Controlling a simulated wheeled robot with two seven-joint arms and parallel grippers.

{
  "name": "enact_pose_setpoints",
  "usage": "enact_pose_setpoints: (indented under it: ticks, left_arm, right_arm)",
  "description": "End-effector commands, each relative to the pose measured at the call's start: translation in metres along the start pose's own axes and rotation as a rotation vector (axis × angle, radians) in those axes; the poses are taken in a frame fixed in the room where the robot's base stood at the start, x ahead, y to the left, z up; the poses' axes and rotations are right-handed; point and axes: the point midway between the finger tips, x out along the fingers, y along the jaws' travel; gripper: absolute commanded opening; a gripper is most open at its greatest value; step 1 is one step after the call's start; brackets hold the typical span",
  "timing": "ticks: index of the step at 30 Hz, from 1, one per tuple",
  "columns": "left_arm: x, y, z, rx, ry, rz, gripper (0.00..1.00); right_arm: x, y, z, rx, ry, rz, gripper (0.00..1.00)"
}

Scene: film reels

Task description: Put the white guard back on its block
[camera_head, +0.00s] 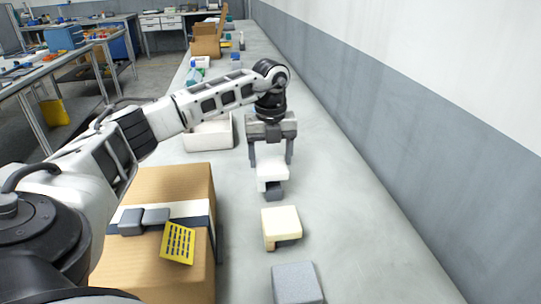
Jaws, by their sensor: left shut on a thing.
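My left gripper (271,162) points down over the bench and is shut on the white guard (272,174), which sits between its two fingers. A dark grey block (274,190) shows right under the near edge of the guard. I cannot tell whether the guard touches this block or hangs just above it. A plain grey block (297,283) lies nearest, cut by the bottom edge of the picture. My right gripper is not in view.
A cardboard box (180,185) with a yellow card (178,243) and small grey pieces (143,220) stands at the left, under my left arm. A white box (208,135) is behind it. The wall (400,110) bounds the right. The bench (350,225) is clear on the right.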

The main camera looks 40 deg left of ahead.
Motion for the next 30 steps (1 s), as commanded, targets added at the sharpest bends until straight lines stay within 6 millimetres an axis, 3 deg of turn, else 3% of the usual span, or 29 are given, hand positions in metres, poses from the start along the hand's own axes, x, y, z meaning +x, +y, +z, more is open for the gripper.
enact_pose_setpoints:
  ticks: [25,26,27,28,30]
  left_arm:
    - [0.020,0.000,0.000,-0.001,-0.001,-0.002,0.45]
    - [0.020,0.000,0.000,-0.001,-0.001,-0.001,0.70]
    - [0.020,0.000,0.000,-0.001,-0.001,-0.001,0.81]
    - [0.020,0.000,0.000,-0.001,-0.001,-0.001,0.89]
    - [0.020,0.000,0.000,-0.001,-0.001,-0.001,0.89]
  right_arm:
    - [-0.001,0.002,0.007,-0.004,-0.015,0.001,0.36]
    - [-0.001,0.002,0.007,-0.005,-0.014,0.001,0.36]
    - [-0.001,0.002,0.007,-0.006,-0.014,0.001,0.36]
    - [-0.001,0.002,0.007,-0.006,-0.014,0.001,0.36]
    - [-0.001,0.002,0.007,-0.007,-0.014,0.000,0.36]
